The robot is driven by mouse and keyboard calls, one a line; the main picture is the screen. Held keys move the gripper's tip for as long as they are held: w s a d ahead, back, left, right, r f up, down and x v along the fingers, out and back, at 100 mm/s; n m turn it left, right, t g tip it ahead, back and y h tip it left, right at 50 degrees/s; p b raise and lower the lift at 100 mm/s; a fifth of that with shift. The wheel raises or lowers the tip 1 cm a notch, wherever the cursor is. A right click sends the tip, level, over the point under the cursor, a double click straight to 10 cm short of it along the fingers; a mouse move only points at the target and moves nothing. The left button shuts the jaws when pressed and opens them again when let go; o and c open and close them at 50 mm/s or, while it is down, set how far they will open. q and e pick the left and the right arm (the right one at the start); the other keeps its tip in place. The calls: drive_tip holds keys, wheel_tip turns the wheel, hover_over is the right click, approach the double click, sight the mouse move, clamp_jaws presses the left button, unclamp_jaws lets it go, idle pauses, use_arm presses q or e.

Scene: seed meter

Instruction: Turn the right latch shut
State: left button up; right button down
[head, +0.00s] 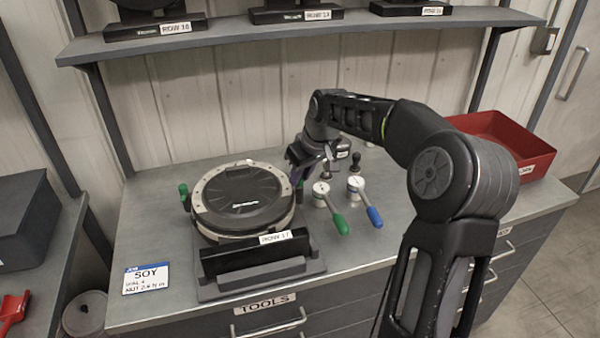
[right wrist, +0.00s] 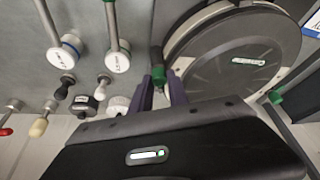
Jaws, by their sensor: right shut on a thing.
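The round dark seed meter (head: 243,197) with a pale rim sits on its ROW 17 stand on the grey bench; its lid also shows in the right wrist view (right wrist: 225,62). The left latch (head: 183,190) has a green grip and stands at the meter's left side. My right gripper (head: 297,178) is at the meter's right edge. In the right wrist view its two purple-grey fingers (right wrist: 165,88) are shut on the green-tipped right latch (right wrist: 157,58), beside the rim. In the head view the gripper hides this latch. My left gripper is out of view.
Just right of the meter lie a green-handled tool (head: 329,195) and a blue-handled tool (head: 364,199). A red bin (head: 510,150) stands at the back right. A SOY card (head: 146,278) lies at the front left. A shelf (head: 290,27) spans the back above the bench.

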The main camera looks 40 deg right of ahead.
drive_tip(key=n+y, duration=0.1)
drive_tip(key=n, duration=0.3)
drive_tip(key=shift+d+n+y, duration=0.15)
drive_tip(key=shift+n+y, duration=0.15)
drive_tip(key=shift+y, duration=0.1)
drive_tip(key=shift+n+g+y+p, duration=0.6)
drive_tip(key=shift+n+y, duration=0.1)
drive_tip(key=shift+n, duration=1.2)
drive_tip(key=c, duration=1.3)
unclamp_jaws()
drive_tip(key=shift+o, duration=0.2)
drive_tip(key=b+v, duration=0.1)
drive_tip(key=v, duration=0.6)
drive_tip(key=shift+r, duration=0.4)
drive_tip(key=shift+d, duration=0.15)
